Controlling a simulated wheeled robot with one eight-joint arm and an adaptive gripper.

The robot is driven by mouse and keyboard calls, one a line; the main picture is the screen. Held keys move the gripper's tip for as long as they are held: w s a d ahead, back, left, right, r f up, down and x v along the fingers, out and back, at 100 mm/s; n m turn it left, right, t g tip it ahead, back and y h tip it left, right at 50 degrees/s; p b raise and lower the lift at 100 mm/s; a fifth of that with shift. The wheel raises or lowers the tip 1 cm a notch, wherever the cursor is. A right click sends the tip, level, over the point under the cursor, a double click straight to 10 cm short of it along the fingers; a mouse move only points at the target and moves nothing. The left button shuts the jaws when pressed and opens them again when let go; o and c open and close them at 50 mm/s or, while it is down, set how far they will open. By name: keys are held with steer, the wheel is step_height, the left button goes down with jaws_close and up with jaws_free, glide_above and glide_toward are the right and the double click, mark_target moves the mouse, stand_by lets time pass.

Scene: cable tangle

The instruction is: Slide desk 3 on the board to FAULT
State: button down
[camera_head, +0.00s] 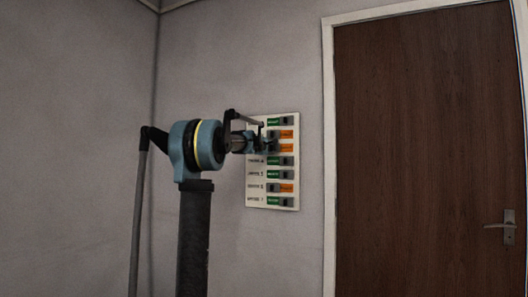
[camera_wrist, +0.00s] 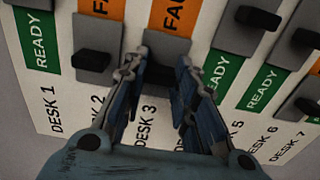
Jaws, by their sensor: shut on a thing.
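The board (camera_head: 256,205) hangs on the wall with several labelled slider rows. In the wrist view, the desk 3 slider knob (camera_wrist: 166,46) is a dark block between my fingertips. An orange FAULT patch (camera_wrist: 174,16) shows beyond it, on the side away from the DESK 3 label; no green shows in that row. My gripper (camera_wrist: 160,62) is shut on this knob, with its fingers on either side. In the head view, my gripper (camera_head: 268,142) reaches the board's upper rows and hides the desk 3 knob; the orange patch (camera_head: 286,148) shows to its right.
The desk 2 knob (camera_wrist: 94,52) is close to the left finger, with orange beyond it. The desk 4 knob (camera_wrist: 238,34) is on the right, with green READY (camera_wrist: 222,72) showing. A brown door (camera_head: 425,150) stands right of the board.

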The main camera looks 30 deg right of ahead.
steer(key=shift+w+a+f, duration=0.1)
steer(key=shift+f, duration=0.05)
steer(key=c, duration=1.3)
jaws_free()
steer(key=shift+w+a, duration=0.1)
steer(key=shift+w, duration=0.1)
steer(key=shift+s, duration=0.1)
steer(key=v, duration=1.2)
steer(key=shift+f, duration=0.1)
